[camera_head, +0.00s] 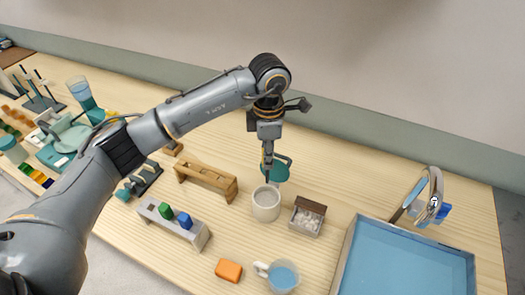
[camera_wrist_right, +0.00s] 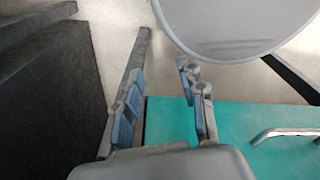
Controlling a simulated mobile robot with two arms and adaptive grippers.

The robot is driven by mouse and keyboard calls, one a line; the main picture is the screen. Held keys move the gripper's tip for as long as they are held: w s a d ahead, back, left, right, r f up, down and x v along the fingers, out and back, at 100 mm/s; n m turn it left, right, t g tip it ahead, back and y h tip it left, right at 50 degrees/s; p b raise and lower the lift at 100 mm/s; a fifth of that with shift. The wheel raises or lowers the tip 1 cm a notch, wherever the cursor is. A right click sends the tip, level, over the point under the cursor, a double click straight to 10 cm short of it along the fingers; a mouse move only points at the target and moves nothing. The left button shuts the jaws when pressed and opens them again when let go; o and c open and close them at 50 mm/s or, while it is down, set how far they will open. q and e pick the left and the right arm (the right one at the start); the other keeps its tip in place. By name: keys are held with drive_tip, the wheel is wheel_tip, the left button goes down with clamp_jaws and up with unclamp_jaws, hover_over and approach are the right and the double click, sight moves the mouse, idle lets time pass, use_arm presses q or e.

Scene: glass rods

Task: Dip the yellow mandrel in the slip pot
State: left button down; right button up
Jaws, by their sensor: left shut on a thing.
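My left gripper (camera_head: 267,150) hangs above the white slip pot (camera_head: 266,206) and is shut on a thin upright piece with a little yellow on it, which I take for the yellow mandrel (camera_head: 267,176). Its lower end reaches down to the pot's mouth. I cannot tell whether the tip is inside the pot or just above it. The fingers hide most of the mandrel. In the right wrist view my right gripper (camera_wrist_right: 163,105) is open, its fingers apart with nothing between them.
A grey stand (camera_head: 192,240) holds green and blue blocks. A wooden rack (camera_head: 205,180) stands left of the pot. A box with white pieces (camera_head: 306,219), an orange block (camera_head: 229,270), a mug (camera_head: 283,277) and a blue-floored tray (camera_head: 352,240) are nearby. A teal item (camera_head: 277,170) sits behind.

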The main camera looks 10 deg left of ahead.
sight(267, 183)
use_arm(q)
drive_tip(key=shift+f+b, duration=0.3)
drive_tip(key=shift+f, duration=0.6)
wheel_tip(267, 183, down, 13)
drive_tip(key=b, duration=1)
drive_tip(key=shift+r, duration=0.2)
drive_tip(key=shift+r, duration=0.1)
wheel_tip(267, 183, up, 6)
drive_tip(key=p, duration=0.2)
drive_tip(key=shift+p, duration=0.35)
drive_tip(key=shift+r+p, duration=1.15)
drive_tip(key=shift+r, duration=1.3)
drive_tip(key=shift+r+p, duration=1.1)
drive_tip(key=shift+r, duration=1.45)
